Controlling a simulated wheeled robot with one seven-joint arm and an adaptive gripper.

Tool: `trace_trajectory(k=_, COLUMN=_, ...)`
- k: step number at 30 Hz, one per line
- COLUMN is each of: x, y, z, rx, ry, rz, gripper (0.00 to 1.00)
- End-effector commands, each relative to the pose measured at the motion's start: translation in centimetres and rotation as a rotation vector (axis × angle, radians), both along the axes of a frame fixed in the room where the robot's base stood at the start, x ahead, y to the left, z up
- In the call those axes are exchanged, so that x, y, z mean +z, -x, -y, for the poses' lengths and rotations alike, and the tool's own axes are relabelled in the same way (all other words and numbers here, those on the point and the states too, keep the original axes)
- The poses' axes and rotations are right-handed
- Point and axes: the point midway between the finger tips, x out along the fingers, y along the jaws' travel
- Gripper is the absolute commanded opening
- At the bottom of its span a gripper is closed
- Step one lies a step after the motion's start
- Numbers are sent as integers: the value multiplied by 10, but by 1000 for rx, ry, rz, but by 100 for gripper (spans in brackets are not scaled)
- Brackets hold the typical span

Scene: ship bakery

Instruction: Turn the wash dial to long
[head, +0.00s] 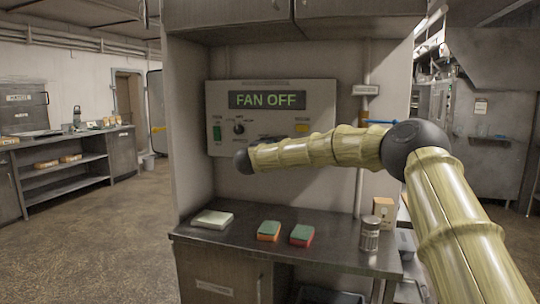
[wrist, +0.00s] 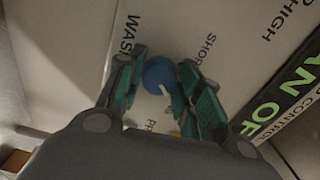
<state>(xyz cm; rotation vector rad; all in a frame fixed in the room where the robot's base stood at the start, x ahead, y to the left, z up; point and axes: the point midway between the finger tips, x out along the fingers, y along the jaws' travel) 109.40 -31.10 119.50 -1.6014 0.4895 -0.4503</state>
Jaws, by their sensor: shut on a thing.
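The wash dial (wrist: 157,72) is a blue round knob with a white pointer mark, in the upper middle of the wrist view. My gripper (wrist: 163,62) is shut on it, with one teal-padded finger on each side. The pointer mark faces down and slightly right in that picture. The labels "WASH" and a partly covered "SHO..." lie on the pale panel (wrist: 235,70) around the dial. Another label below is mostly hidden by my fingers, and I cannot read "long" anywhere. In the head view my arm hides the dial and my gripper.
The control panel (head: 225,95) carries a display (head: 267,100) reading "FAN OFF", a green switch (head: 217,132), a black knob (head: 238,129) and a yellow button (head: 302,128).

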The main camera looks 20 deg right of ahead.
Motion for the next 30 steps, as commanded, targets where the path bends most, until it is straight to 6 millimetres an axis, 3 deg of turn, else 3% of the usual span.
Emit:
trace_trajectory(k=23, x=-4, y=0, z=1, rx=-2, ry=-84, rz=51, gripper=11)
trace_trajectory(k=24, x=-4, y=0, z=1, rx=-2, ry=-84, rz=51, gripper=41)
trace_trajectory(k=27, x=-3, y=0, z=1, rx=-1, ry=-83, rz=52, gripper=57)
trace_trajectory(k=30, x=-2, y=0, z=0, rx=-1, ry=-83, rz=52, gripper=57)
